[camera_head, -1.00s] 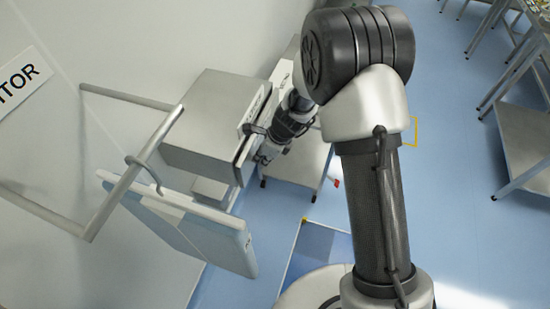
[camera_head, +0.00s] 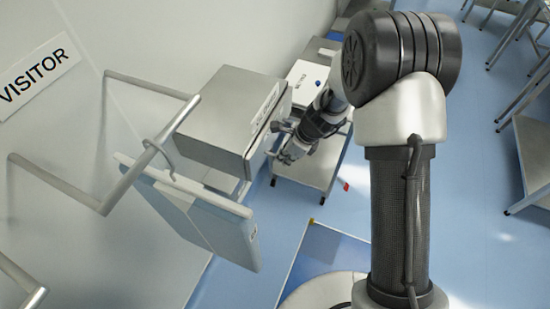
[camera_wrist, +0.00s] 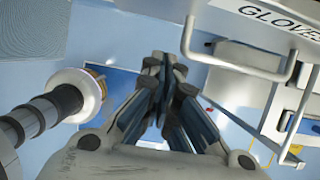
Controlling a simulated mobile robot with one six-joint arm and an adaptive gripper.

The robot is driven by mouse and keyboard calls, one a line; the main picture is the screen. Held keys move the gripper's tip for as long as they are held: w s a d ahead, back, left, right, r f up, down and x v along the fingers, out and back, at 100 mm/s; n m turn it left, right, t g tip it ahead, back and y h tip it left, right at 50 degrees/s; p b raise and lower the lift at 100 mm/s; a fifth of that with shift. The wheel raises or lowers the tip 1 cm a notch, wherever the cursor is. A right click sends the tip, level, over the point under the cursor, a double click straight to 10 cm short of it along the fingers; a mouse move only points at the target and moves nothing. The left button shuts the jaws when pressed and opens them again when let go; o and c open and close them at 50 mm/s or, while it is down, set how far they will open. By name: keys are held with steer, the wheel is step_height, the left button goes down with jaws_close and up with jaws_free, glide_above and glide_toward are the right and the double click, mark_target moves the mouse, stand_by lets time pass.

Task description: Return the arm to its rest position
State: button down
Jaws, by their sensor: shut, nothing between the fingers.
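My gripper (camera_head: 279,143) is at the end of my arm, close to the front of a grey metal box (camera_head: 222,125) on the wall side in the head view. I cannot tell whether it touches the box. In the wrist view my gripper (camera_wrist: 162,62) points away from the camera with its fingertips together and nothing between them. My arm is bent over at a dark elbow joint and reaches left toward the box.
A steel trolley (camera_head: 318,165) stands behind my gripper. Steel tables (camera_head: 535,150) stand at the right. Blue floor between is open.

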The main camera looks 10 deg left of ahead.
steer(key=w+p+v, duration=0.1)
steer(key=v, duration=0.7)
steer(key=shift+s+r, duration=0.35)
steer(key=shift+r, duration=0.1)
steer(key=shift+a, duration=0.15)
steer(key=s+d+r+n+t+h+b, duration=0.1)
steer(key=s+d+r+n+b, duration=0.25)
steer(key=s+n+b, duration=0.2)
steer(key=s+d+r+n+t+b, duration=0.1)
steer(key=s+d+r+n+b, duration=0.25)
steer(key=s+n+b, duration=0.2)
steer(key=s+d+f+n+h+b, duration=0.1)
steer(key=s+d+n+b, duration=0.2)
steer(key=s+n, duration=0.2)
steer(key=s+d+f+n+t+h+b, duration=0.1)
steer(key=s+d+n+h+b, duration=0.1)
steer(key=s, duration=0.8)
steer(key=shift+d+f+n+b, duration=0.35)
steer(key=shift+d+n+b, duration=0.5)
steer(key=shift+n, duration=0.95)
steer(key=shift+a, duration=0.15)
